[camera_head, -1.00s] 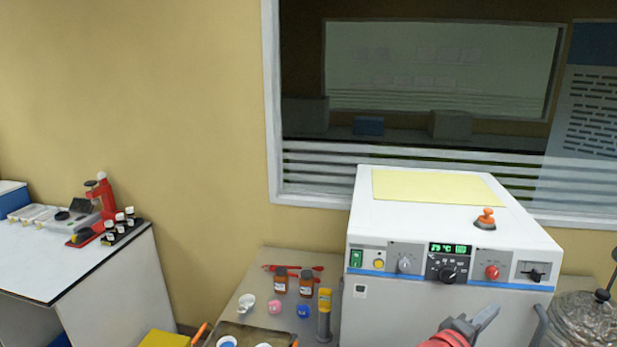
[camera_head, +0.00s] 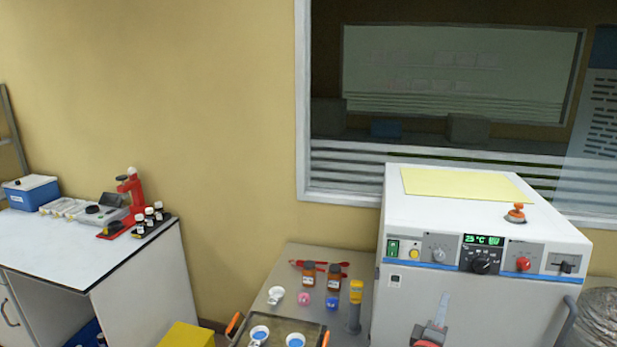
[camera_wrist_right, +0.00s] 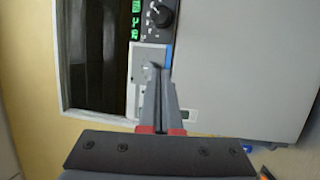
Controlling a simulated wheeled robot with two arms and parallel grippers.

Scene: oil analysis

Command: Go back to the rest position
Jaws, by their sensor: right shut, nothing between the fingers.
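My right gripper (camera_head: 439,313) shows low in the head view, in front of the white machine's front panel. Its fingers point up and are closed together with nothing between them. In the right wrist view the shut fingers (camera_wrist_right: 158,85) appear in front of the machine's control panel. The white machine (camera_head: 480,230) has a green display, knobs, an orange knob on top and a yellow sheet on its lid. I cannot tell whether the fingertips touch the panel. My left gripper is not in view.
A small table (camera_head: 270,310) left of the machine holds brown bottles (camera_head: 321,276), a yellow-topped cylinder (camera_head: 355,300), small cups and a tray with orange handles (camera_head: 300,326).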

